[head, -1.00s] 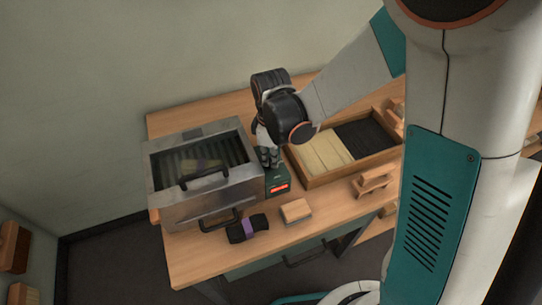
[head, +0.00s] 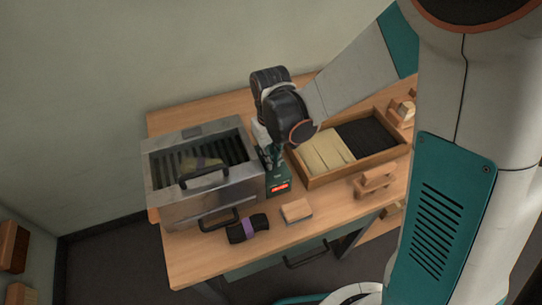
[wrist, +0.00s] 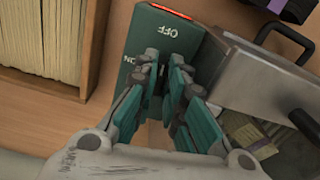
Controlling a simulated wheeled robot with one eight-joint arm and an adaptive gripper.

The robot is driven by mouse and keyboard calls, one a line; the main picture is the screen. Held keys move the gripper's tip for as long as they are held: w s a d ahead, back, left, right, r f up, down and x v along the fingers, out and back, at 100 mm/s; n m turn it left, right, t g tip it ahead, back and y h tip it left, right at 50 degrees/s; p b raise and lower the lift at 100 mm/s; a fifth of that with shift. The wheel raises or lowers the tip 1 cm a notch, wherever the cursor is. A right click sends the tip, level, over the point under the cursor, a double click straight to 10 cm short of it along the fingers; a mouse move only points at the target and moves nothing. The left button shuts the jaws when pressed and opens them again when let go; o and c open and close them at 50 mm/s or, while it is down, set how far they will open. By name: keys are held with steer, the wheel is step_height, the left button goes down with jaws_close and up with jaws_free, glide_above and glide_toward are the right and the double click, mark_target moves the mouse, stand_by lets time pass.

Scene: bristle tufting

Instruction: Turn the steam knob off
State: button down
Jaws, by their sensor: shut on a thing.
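The dark green control box (wrist: 145,38) shows in the wrist view with a white OFF mark near its red-lit end and an ON mark farther down its left side. In the head view the box (head: 279,180) stands against the right side of the metal steamer (head: 200,205). My gripper (wrist: 164,62) is at the box, its teal-padded fingers close together and shut on the steam knob. The knob is hidden by the fingers, so its pointing direction does not show. The red display (head: 279,187) is lit.
A wooden tray (head: 316,184) with pale and black bristles is close on the box's right. A black bundle with a purple band (head: 248,228) and a bristled wooden block (head: 296,210) lie in front. The steamer's black handles (head: 204,179) stick up nearby.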

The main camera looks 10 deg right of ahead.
steer(key=shift+m, duration=0.5)
steer(key=c, duration=1.7)
jaws_free()
steer(key=shift+o, duration=0.2)
